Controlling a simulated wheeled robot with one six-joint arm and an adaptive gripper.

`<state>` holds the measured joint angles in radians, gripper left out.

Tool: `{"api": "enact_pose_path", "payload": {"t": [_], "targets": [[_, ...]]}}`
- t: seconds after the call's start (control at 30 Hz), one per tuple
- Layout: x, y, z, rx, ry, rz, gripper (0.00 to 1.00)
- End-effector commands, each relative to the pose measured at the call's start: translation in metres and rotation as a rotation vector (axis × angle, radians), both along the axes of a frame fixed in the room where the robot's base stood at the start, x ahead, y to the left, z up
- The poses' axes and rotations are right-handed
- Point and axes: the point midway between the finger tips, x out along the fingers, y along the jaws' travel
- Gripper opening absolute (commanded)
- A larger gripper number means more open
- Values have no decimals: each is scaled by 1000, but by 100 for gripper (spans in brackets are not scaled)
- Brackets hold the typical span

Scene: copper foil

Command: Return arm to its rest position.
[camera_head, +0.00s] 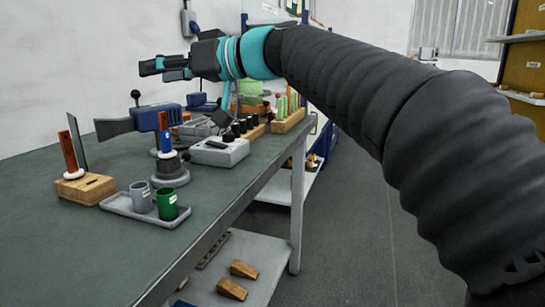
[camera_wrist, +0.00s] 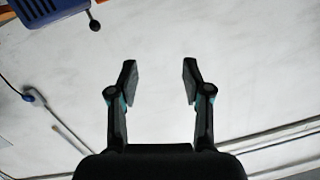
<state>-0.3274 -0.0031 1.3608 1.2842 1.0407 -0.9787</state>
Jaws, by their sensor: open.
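My gripper (camera_head: 163,68) is at the end of my arm, raised above the back part of the workbench and pointing left in the head view. In the wrist view my gripper (camera_wrist: 158,82) has its two fingers well apart. Nothing is between them; only the pale wall shows behind. My arm crosses the right half of the head view in its dark ribbed sleeve.
The workbench (camera_head: 110,245) holds a tray (camera_head: 120,207) with a grey cup (camera_head: 141,197) and a green cup (camera_head: 166,203), a wooden block (camera_head: 86,189), and a blue device (camera_head: 150,118) below my gripper. The floor (camera_head: 370,265) right of the bench is clear.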

Motion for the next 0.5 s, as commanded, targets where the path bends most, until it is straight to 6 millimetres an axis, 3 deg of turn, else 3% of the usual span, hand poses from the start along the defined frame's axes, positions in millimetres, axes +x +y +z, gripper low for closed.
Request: {"api": "enact_pose_path", "payload": {"t": [0.27, 0.37, 0.5], "targets": [[-13, -50, -62, -153, 132, -142, 49], [-23, -76, -95, -226, 196, -218, 49], [-47, -129, -157, -352, 311, -368, 49]]}}
